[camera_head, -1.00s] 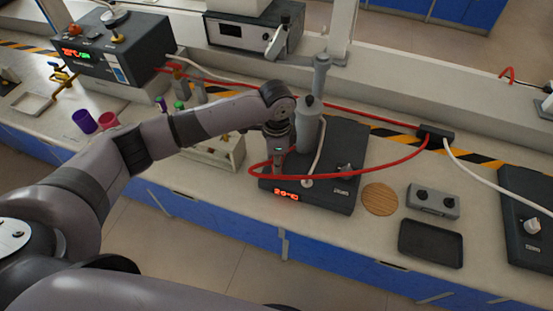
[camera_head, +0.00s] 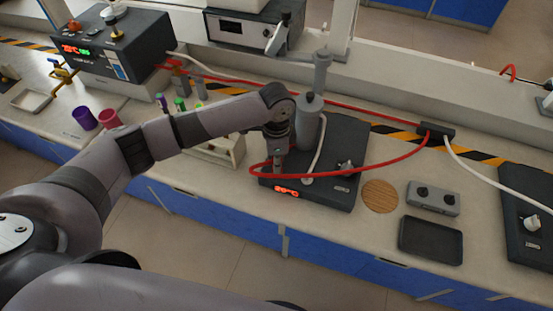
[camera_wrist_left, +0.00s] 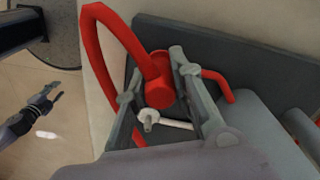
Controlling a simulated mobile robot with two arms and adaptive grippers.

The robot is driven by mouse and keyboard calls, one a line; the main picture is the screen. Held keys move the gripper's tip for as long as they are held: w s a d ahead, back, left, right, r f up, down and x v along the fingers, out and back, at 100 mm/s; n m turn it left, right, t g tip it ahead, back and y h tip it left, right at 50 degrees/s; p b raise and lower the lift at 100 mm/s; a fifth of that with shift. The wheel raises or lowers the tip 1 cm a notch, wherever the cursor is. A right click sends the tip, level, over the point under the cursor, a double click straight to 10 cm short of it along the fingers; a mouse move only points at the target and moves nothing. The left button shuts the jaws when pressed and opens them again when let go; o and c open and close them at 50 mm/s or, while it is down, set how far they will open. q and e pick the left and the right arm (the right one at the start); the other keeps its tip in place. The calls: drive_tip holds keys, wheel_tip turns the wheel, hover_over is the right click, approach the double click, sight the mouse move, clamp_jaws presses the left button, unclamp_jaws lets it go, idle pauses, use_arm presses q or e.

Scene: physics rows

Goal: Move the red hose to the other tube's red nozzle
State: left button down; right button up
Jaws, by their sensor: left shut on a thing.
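The red hose (camera_head: 400,158) runs from a black block (camera_head: 436,131) in a loop to the left, in front of the grey tube. My left gripper (camera_head: 277,170) is shut on the hose near the loop's left end. In the left wrist view, the thick red hose end (camera_wrist_left: 159,92) sits between the two fingers. The upright grey tube (camera_head: 307,128) stands just right of the gripper, over the black hotplate (camera_head: 338,188). A short red piece (camera_wrist_left: 216,82) shows beyond the right finger; I cannot tell whether it is a nozzle. My right gripper (camera_wrist_left: 42,106) appears small in the wrist view.
A wooden disc (camera_head: 380,197), a grey two-knob box (camera_head: 432,198) and a black tray (camera_head: 431,240) lie right of the hotplate. A tube rack (camera_head: 222,150) and purple and pink cups stand left. A white hose (camera_head: 490,180) runs right.

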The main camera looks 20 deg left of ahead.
use_arm(q)
drive_tip(key=shift+f, duration=0.25)
idle(0.5)
drive_tip(key=c, duration=1.3)
unclamp_jaws()
drive_tip(key=shift+o, duration=0.5)
drive_tip(key=shift+o, duration=1.4)
wheel_tip(320, 180, up, 7)
drive_tip(key=p, duration=0.8)
